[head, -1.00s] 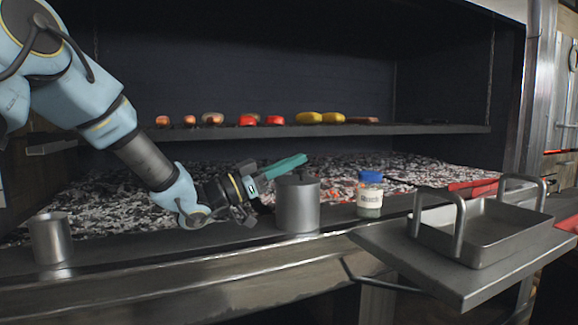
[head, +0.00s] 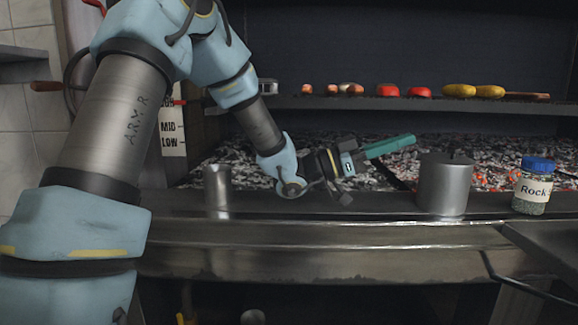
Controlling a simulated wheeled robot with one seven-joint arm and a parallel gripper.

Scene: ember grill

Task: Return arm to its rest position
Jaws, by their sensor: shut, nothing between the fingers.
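My arm reaches in from the left of the head view, over the front ledge of the grill. My gripper (head: 408,142) has teal fingers that point right and slightly up, above the ember bed (head: 350,152). The fingers look closed together with nothing between them. Their tips are just up and left of a lidded metal pot (head: 445,186) on the ledge and look apart from it, though depth is hard to judge. A small metal cup (head: 217,187) stands on the ledge left of the gripper.
A blue-capped jar labelled "Rock" (head: 533,188) stands right of the pot. A shelf (head: 330,103) with several vegetables runs above the embers. A metal side shelf (head: 548,245) juts out at lower right. A heat-level sign (head: 172,130) is at left.

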